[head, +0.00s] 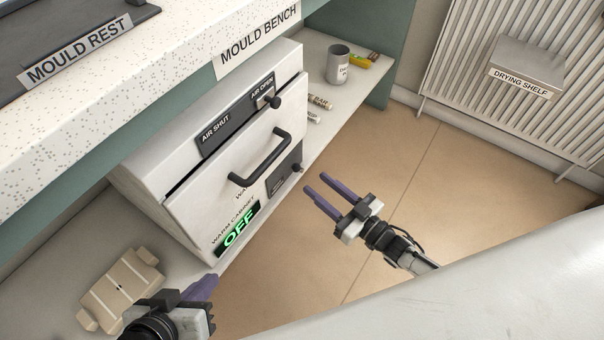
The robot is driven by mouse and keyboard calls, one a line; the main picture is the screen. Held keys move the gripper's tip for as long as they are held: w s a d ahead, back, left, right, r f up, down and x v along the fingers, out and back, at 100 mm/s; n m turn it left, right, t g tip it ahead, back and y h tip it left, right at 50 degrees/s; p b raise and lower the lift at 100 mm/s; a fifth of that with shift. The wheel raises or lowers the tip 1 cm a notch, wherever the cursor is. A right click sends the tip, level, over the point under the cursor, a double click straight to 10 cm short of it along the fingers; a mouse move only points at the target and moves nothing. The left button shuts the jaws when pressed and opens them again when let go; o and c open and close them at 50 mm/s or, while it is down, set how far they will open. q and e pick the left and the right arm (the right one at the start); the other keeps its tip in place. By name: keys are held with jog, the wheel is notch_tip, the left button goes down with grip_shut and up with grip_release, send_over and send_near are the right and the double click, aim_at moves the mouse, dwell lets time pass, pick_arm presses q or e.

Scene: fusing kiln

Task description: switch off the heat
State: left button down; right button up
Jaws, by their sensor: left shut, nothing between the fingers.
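The white warm cabinet (185,190) sits on a shelf under the bench. Its display (239,229) glows green and reads OFF. A dark panel (283,180), its details too small to read, is beside the display. The black bar handle (262,160) crosses the front. Above it, a slider knob (275,102) stands at the AIR OPEN end of its plate. My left gripper (212,284) is shut and empty, below the cabinet's lower front corner. My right gripper (316,183) is open and empty, apart from the cabinet, to the right of the dark panel.
A beige block-like object (121,285) lies on the shelf near my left gripper. A grey cup (338,66) and small labelled sticks (319,102) are right of the cabinet. The drying shelf (527,66) is on the radiator (470,75). Floor (440,190) is clear.

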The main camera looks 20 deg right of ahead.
aim_at(295, 167)
pick_arm(q)
jog(key=shift+w+d+r+h+b, duration=0.25)
jog(key=shift+d+r+h+b, duration=0.15)
jog(key=shift+d+b, duration=0.4)
pick_arm(e)
jog(key=x, duration=0.7)
pick_arm(q)
jog(key=shift+a, duration=0.15)
pick_arm(e)
jog(key=shift+w, duration=0.15)
grip_shut()
pick_arm(q)
jog(key=shift+w+d+r+t+h+b, duration=0.15)
jog(key=shift+d+r+t+h+b, duration=0.15)
jog(key=shift+r+b, duration=0.35)
jog(key=shift+w+d+r+t+h+b, duration=0.1)
jog(key=shift+d+r+t+h+b, duration=0.2)
jog(key=shift+b, duration=0.4)
pick_arm(e)
jog(key=shift+s+a+f+n+t, duration=0.15)
jog(key=shift+a+f+n, duration=0.05)
jog(key=shift+n, duration=0.55)
jog(key=shift+s+a+f+n+t, duration=0.15)
jog(key=shift+a+f+n, duration=0.1)
jog(key=shift+n, duration=0.5)
